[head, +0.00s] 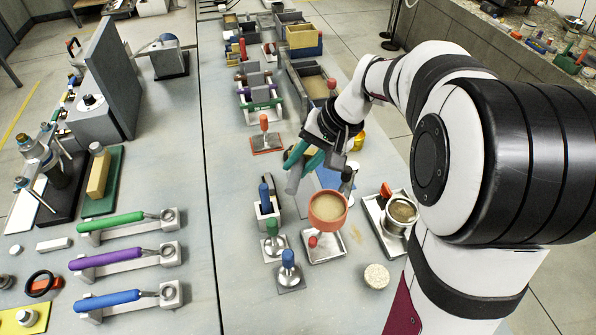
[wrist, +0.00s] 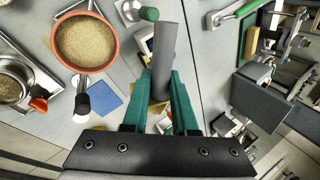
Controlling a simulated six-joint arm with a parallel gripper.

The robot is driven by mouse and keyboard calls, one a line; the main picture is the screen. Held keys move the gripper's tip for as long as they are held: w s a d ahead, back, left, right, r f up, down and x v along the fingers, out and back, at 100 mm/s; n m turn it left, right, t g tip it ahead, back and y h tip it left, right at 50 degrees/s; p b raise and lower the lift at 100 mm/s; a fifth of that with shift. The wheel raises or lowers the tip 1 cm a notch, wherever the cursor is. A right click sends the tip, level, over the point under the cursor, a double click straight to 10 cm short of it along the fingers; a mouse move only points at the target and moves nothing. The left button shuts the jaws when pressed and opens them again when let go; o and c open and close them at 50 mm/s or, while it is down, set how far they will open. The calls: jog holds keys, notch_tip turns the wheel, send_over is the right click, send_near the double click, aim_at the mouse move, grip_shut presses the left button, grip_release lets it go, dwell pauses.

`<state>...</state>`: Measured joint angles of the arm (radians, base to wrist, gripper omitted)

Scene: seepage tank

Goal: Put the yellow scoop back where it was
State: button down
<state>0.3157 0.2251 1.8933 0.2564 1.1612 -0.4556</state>
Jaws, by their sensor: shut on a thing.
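My gripper (head: 312,163) has green fingers and is shut over the right side of the middle table, left of the orange bowl. It is shut on what appears to be the yellow scoop (head: 295,153). A yellow part shows close to the fingers, and a grey cylindrical part (wrist: 163,50) sticks out past them. In the wrist view the fingers (wrist: 163,85) partly hide the held thing. Its full shape, and any contact with the table, cannot be told.
An orange bowl of sand (head: 327,207) stands close to my gripper, above a metal tray (head: 325,248). A metal pot (head: 402,213) is to the right. Blue and green handled tools (head: 288,260) stand in front. Green, purple and blue handled tools (head: 125,258) lie at left.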

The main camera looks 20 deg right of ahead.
jog(key=w+f+m+t+h, duration=0.3)
jog(key=w+f+m+h, duration=0.2)
jog(key=w+f+m, duration=0.6)
jog(key=shift+m, duration=0.7)
jog(key=f, duration=0.7)
jog(key=shift+s+a+f, duration=0.2)
jog(key=shift+s+a, duration=0.15)
jog(key=shift+s, duration=0.05)
jog(key=c, duration=0.7)
grip_release()
jog(key=v, duration=1.2)
jog(key=shift+r, duration=0.15)
